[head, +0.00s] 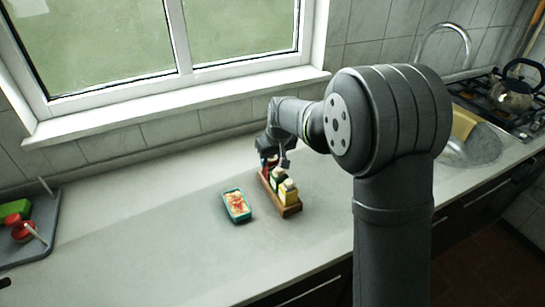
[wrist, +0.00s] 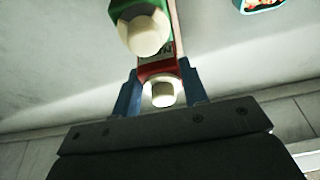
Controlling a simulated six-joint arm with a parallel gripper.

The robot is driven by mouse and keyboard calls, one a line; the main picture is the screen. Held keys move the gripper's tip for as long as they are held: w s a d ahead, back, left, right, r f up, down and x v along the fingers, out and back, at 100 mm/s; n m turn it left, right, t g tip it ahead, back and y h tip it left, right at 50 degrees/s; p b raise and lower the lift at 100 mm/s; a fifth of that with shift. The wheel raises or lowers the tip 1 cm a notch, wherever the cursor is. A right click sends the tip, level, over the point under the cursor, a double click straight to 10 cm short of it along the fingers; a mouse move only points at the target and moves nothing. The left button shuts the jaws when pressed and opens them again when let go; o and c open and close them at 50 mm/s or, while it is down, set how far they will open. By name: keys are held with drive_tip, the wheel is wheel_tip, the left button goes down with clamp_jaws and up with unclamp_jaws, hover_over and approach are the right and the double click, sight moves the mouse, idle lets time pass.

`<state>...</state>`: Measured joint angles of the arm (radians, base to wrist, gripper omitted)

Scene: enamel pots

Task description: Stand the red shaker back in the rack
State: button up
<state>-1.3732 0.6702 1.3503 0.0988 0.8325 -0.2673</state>
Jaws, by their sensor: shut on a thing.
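The red shaker (wrist: 158,72) with a cream cap is between the blue fingers of my gripper (wrist: 161,98) in the wrist view. My gripper (head: 273,161) is shut on it, at the far left end of the wooden rack (head: 292,211) in the head view. Only a small bit of red shows there, so I cannot tell whether the shaker is seated in the rack or just above it. The green shaker (head: 279,178) and the yellow shaker (head: 288,192) stand in the rack. The green shaker (wrist: 125,10) is right beside the red one in the wrist view.
A teal dish (head: 237,206) with colourful contents lies left of the rack. A grey tray (head: 42,240) with red and green items is at the far left. The window wall runs behind. A sink, a stove and a kettle (head: 512,95) are at the right. The counter in front is clear.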

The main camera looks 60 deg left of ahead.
drive_tip(key=shift+f, duration=0.8)
drive_tip(key=o, duration=1)
drive_tip(key=shift+o, duration=0.2)
drive_tip(key=v, duration=1.7)
drive_tip(key=shift+r, duration=0.2)
drive_tip(key=shift+d, duration=0.1)
drive_tip(key=x, duration=1.7)
drive_tip(key=shift+f, duration=0.25)
drive_tip(key=shift+r, duration=0.1)
